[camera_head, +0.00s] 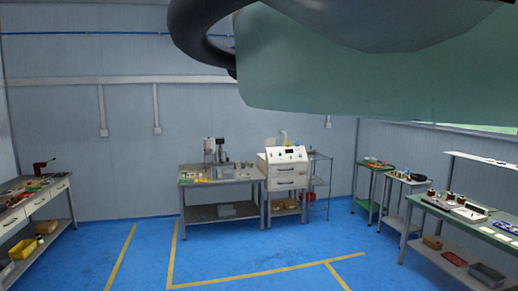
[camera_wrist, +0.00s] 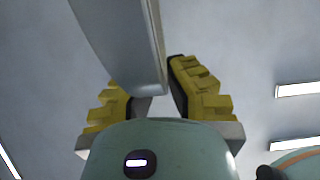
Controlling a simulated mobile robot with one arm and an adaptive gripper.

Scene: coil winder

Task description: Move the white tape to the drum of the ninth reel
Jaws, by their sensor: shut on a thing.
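My gripper (camera_wrist: 147,92), with stepped yellow finger pads, shows in the wrist view against the ceiling. It is shut on a smooth, curved, pale grey-white band that looks like the white tape (camera_wrist: 122,40). The band passes between the fingertips and runs out at the top of the picture, so its full shape is hidden. The gripper and the tape cannot be made out in the head view. I cannot pick out the ninth reel or its drum in either view; things on the benches are too small to tell.
A grey bench (camera_head: 222,181) with machines stands at the far wall, beside a white drawer cabinet (camera_head: 286,168) with a control panel. A workbench (camera_head: 32,205) is at left; small tables and a green-topped bench (camera_head: 475,226) are at right. The blue floor (camera_head: 235,262) between is clear.

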